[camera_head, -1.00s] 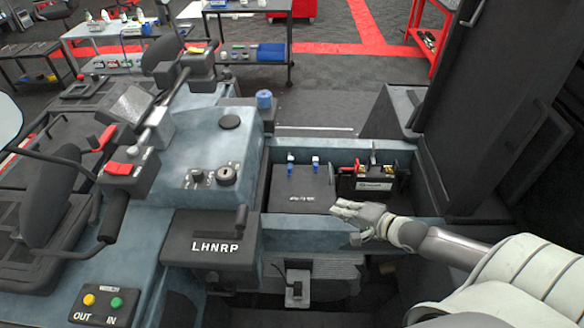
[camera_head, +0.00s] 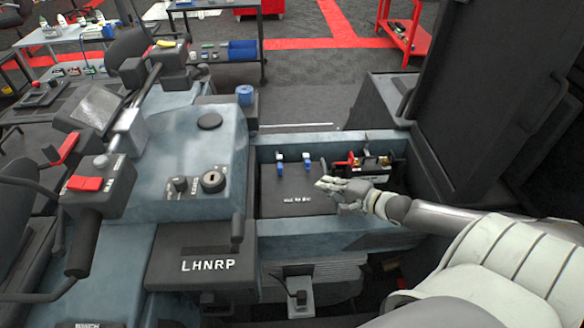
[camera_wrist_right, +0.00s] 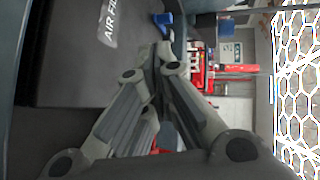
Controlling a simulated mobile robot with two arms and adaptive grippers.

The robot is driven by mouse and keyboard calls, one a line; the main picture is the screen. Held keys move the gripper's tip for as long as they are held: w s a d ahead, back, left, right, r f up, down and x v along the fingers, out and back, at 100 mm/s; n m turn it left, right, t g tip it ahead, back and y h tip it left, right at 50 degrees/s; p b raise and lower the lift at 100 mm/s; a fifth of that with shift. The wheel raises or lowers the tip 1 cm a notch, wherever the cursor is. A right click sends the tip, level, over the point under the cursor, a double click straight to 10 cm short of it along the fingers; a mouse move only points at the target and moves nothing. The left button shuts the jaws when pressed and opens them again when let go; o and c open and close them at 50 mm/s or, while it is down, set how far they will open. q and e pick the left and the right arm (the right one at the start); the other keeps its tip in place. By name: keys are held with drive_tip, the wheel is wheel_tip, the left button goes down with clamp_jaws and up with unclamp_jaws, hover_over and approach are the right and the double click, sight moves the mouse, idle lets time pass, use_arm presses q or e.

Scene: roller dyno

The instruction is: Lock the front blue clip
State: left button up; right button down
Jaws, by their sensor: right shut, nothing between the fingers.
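Two small blue clips stand at the far edge of the black air filter box (camera_head: 275,199), a left clip (camera_head: 280,161) and a right clip (camera_head: 307,160). I cannot tell from the picture which one is called front. My right gripper (camera_head: 324,184) is shut and empty, over the right part of the box, nearer to me than the right clip and apart from it. In the right wrist view the shut fingers (camera_wrist_right: 153,55) point toward a blue clip (camera_wrist_right: 163,18) beside the box lid lettering. My left gripper is not in view.
The box sits in a blue-grey bay (camera_head: 335,237) beside a battery with red terminals (camera_head: 371,165). A raised black cover (camera_head: 480,100) stands at the right. A console with a key switch (camera_head: 213,181) and LHNRP shifter panel (camera_head: 205,255) is at the left.

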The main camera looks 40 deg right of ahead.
sight(292, 177)
drive_tip(key=x, duration=1.1)
drive_tip(key=shift+w+r, duration=0.25)
drive_tip(key=shift+w, duration=0.2)
drive_tip(key=shift+x, duration=0.75)
drive_tip(key=shift+r, duration=0.15)
